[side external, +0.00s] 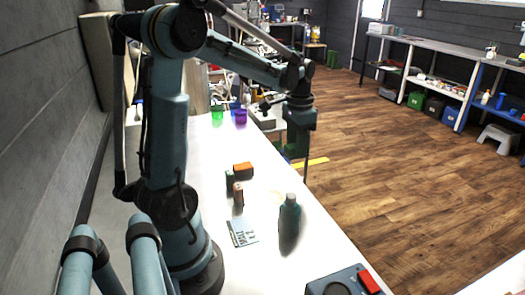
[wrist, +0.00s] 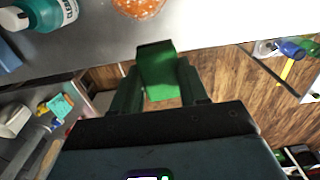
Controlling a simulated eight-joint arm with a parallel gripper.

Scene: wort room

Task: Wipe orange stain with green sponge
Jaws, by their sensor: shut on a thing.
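My gripper (wrist: 155,88) is shut on the green sponge (wrist: 157,62), which sticks out between the two fingers in the wrist view. In the side external view my gripper (side external: 297,152) hangs at the table's right edge, over the floor side; the sponge is hard to make out there. The orange stain (wrist: 138,6) is a speckled patch on the table, cut off by the top of the wrist view and apart from the sponge.
A teal cleaner bottle (side external: 289,222) stands beside the stain; it also shows in the wrist view (wrist: 50,14). An orange-and-black block (side external: 243,170), small dark items (side external: 238,194), a card (side external: 242,233) and a red-buttoned device (side external: 345,282) lie on the white table (side external: 200,160).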

